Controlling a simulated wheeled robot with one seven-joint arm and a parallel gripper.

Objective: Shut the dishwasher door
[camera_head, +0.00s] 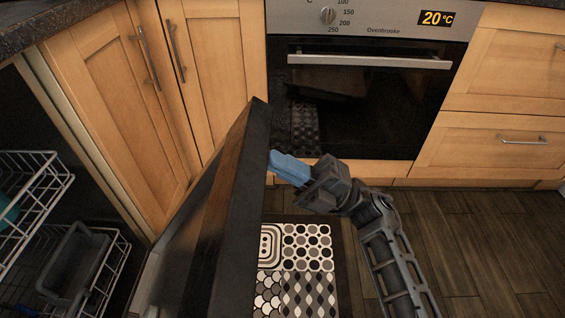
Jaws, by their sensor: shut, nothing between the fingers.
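The dishwasher door (249,185) is partly open and stands tilted in the middle of the view. I see its dark edge and, to the left, its inner face. The open dishwasher with its racks is at the left, showing an upper rack (30,190) and a lower rack (105,262). My gripper (276,164) is at the right side of the door, on its outer side, with its blue fingers shut and empty. The fingertips are close to the door's edge near its upper part; I cannot tell whether they touch it.
An oven (350,95) with a bar handle stands behind the door. Wooden cabinets (110,100) are at the left and drawers (510,140) at the right. A patterned mat (306,245) lies on the floor beside the door. The wooden floor (480,240) at the right is clear.

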